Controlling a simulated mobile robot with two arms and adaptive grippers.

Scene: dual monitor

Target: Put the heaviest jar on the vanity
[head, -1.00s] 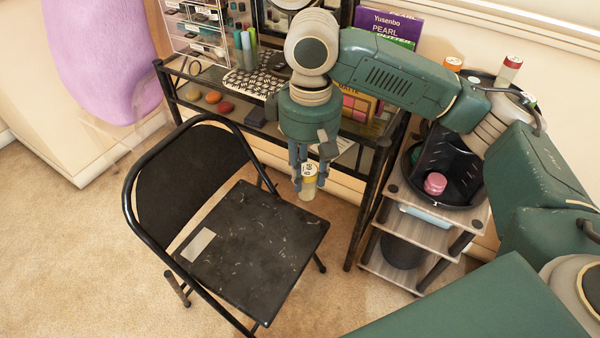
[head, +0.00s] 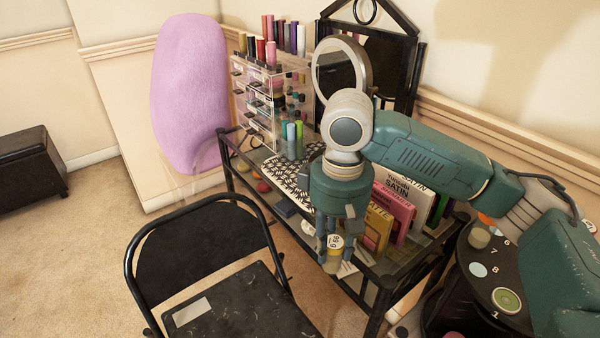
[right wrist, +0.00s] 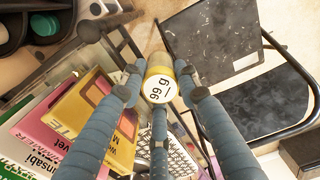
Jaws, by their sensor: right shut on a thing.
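My right gripper (head: 333,258) is shut on a small jar (head: 335,244) with a yellow rim and a white top reading "99 g". In the right wrist view the jar (right wrist: 158,86) sits between the blue fingers. In the head view the jar hangs in front of the vanity's (head: 405,258) front edge; its exact height against the glass top is hard to judge. The vanity has a black frame. A round black organizer (head: 455,298) with numbered spots stands at the right, with an olive-topped jar (head: 479,236) on it. My left gripper is not in view.
A black folding chair (head: 245,305) stands close in front of the vanity. Product boxes (head: 398,215), a patterned keyboard-like pad (head: 285,185), bottles (head: 291,140) and a clear drawer organizer (head: 262,105) crowd the top. A mirror (head: 385,65) stands behind.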

